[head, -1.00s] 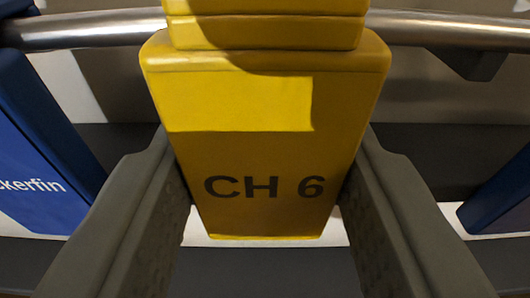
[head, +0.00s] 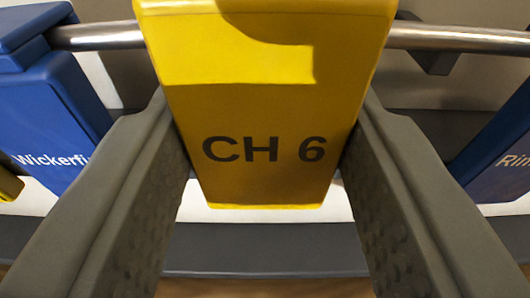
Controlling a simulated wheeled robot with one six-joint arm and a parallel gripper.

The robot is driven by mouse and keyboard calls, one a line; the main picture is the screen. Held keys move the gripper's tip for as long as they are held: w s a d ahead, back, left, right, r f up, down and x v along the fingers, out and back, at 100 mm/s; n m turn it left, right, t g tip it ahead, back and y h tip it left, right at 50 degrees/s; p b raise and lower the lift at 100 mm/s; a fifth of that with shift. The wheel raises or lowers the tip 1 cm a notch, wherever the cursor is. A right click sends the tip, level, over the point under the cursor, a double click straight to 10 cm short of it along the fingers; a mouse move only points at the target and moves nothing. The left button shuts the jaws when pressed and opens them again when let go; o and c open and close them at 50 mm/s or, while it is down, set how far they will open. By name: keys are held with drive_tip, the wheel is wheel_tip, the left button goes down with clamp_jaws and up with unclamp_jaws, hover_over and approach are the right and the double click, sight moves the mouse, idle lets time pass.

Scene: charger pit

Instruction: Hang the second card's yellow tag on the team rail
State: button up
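The yellow tag (head: 265,110), marked "CH 6", is upright in the middle of the head view. Its top is cut off by the picture's upper edge, so I cannot see whether it hooks over the rail. My gripper (head: 265,120) has one grey finger against each side of the tag. The metal team rail (head: 455,39) runs across behind the tag, showing on both sides of it.
A blue tag (head: 50,110) reading "Wickerfi…" hangs on the rail at left. Another blue tag (head: 500,155), partly cut off, is at right. A small yellow piece (head: 8,186) shows at the left edge. The rail is bare either side of the yellow tag.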

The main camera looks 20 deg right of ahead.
drive_tip(key=v, duration=0.9)
drive_tip(key=shift+f, duration=0.5)
drive_tip(key=shift+s, duration=0.1)
idle(0.3)
